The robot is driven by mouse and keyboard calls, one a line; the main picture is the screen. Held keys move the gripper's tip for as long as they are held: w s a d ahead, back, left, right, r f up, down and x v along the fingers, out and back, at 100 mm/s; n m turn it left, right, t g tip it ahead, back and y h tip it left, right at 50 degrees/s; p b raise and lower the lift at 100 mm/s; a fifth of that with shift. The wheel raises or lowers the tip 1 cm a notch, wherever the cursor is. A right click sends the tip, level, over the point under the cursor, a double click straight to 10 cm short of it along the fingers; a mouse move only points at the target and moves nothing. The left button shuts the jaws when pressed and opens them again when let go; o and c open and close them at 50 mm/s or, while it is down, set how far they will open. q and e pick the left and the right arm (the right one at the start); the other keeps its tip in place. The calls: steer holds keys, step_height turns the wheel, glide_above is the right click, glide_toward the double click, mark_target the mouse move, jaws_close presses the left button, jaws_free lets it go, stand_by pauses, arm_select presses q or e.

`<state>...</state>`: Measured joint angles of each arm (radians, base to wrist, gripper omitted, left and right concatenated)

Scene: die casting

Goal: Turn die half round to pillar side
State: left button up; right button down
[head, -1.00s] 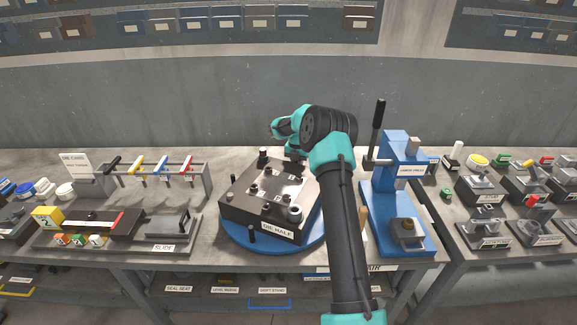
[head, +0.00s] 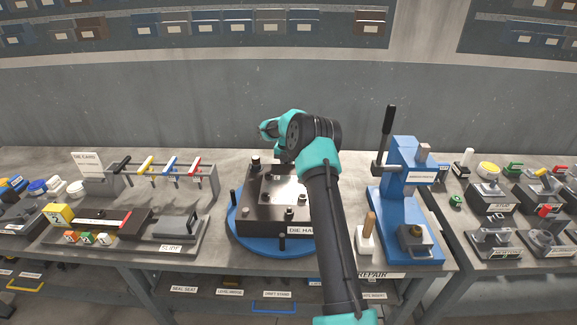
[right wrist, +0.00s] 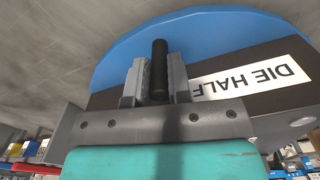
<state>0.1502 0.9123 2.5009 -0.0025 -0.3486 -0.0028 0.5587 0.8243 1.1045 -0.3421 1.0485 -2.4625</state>
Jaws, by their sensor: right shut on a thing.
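The die half (head: 265,208) is a dark block with pins on top and a white "DIE HALF" label on its front face. It sits on a round blue turntable (head: 240,237) with upright black pegs around it. My right arm crosses in front and hides the right part of both. In the right wrist view my right gripper (right wrist: 156,80) is shut on an upright black peg (right wrist: 160,60) at the blue turntable (right wrist: 120,62), beside the label (right wrist: 258,76). In the head view this gripper is hidden behind its arm. My left gripper is in no view.
A blue press (head: 402,195) with a tall lever and a wooden-handled tool (head: 367,235) stand right of the turntable. A slide fixture (head: 130,225) and a rack of coloured handles (head: 160,180) are on the left. Bare bench lies behind the turntable.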

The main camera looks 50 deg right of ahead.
steer(key=shift+w+a, duration=0.1)
stand_by(0.4)
steer(key=c, duration=1.1)
jaws_free()
steer(key=shift+w, duration=0.1)
steer(key=shift+o, duration=0.2)
step_height(320, 180, up, 18)
steer(key=shift+f, duration=0.25)
